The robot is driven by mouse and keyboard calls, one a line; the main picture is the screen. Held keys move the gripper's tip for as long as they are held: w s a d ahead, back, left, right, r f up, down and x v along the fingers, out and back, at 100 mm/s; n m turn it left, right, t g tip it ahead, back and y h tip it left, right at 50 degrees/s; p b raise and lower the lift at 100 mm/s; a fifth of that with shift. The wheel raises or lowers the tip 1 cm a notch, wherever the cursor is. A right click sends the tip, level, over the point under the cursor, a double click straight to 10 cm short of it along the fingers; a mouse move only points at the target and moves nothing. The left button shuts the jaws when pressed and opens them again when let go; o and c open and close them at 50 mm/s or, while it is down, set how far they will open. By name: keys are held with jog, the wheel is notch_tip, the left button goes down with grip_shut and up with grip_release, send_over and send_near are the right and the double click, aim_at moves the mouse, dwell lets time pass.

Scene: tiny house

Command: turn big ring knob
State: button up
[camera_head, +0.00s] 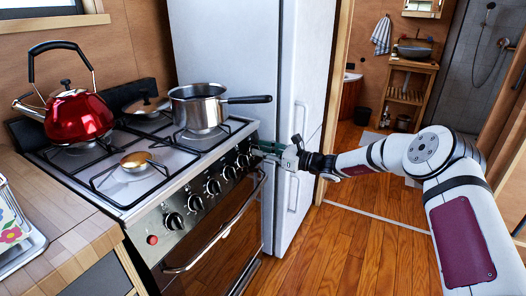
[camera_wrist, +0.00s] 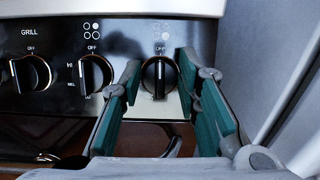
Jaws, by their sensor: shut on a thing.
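The stove front (camera_head: 190,205) carries a row of black knobs. My gripper (camera_head: 262,150) reaches the right end of this row from the right. In the wrist view, the rightmost knob (camera_wrist: 160,77) sits between the green-padded fingers of my gripper (camera_wrist: 159,82), which are shut on it. Its grip bar stands upright below a small OFF mark. The ring symbol above it is too faint to read. Left of it are another burner knob (camera_wrist: 96,74) and the GRILL knob (camera_wrist: 31,73), both upright at OFF. In the head view my gripper hides the held knob.
A saucepan (camera_head: 198,108), a red kettle (camera_head: 79,115) and a small golden-brown item (camera_head: 136,161) are on the hob. The oven handle (camera_head: 215,238) runs below the knobs. A white fridge (camera_head: 235,55) stands close behind my gripper. The wooden floor (camera_head: 375,215) is open at the right.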

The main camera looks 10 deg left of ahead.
jog(key=shift+f, duration=0.1)
jog(key=shift+s+n+g+h+b, duration=0.15)
jog(key=shift+n+g+b, duration=1)
jog(key=shift+n, duration=1.5)
jog(key=shift+w+n+g+h+b, duration=0.2)
jog(key=shift+n+g+b, duration=0.5)
jog(key=shift+n+b, duration=1.35)
jog(key=shift+s+n+g+h+b, duration=0.2)
jog(key=shift+n+g+b, duration=0.65)
jog(key=shift+n, duration=2.35)
jog(key=o, duration=1.1)
jog(key=shift+d, duration=0.1)
